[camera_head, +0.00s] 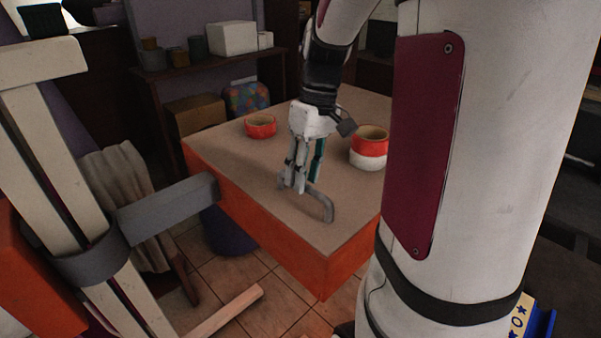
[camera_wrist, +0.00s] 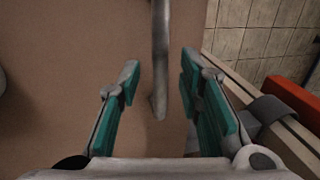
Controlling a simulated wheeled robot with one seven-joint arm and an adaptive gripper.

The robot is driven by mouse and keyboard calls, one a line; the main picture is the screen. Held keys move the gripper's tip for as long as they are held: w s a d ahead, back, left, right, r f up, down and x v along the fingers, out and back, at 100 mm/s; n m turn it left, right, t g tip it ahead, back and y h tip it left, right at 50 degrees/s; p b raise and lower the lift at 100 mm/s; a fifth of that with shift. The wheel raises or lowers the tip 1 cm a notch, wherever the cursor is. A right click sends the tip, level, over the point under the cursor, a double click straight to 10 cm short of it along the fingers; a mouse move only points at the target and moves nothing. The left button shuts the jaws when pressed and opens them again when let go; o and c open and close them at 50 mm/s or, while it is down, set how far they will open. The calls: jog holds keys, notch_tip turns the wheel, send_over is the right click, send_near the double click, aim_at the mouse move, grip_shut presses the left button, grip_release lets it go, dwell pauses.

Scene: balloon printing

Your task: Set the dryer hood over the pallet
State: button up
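A broad orange-sided block with a flat brown top (camera_head: 258,152) fills the middle of the head view. It appears to be the dryer hood, though I cannot be sure. A grey handle (camera_head: 322,203), bent down at its near end, stands on its top near the front edge. My gripper (camera_head: 300,187) points down at this handle. In the wrist view my gripper (camera_wrist: 158,85) is open, with the grey handle (camera_wrist: 160,65) between its teal-padded fingers and gaps on both sides. I cannot make out the pallet.
A grey arm (camera_head: 165,205) reaches from a pale post (camera_head: 60,170) to the block's left side. Shelves with boxes (camera_head: 232,38) stand behind. Tiled floor shows in front.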

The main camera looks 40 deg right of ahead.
jog(key=shift+f, duration=0.25)
grip_shut()
jog(key=shift+a, duration=0.1)
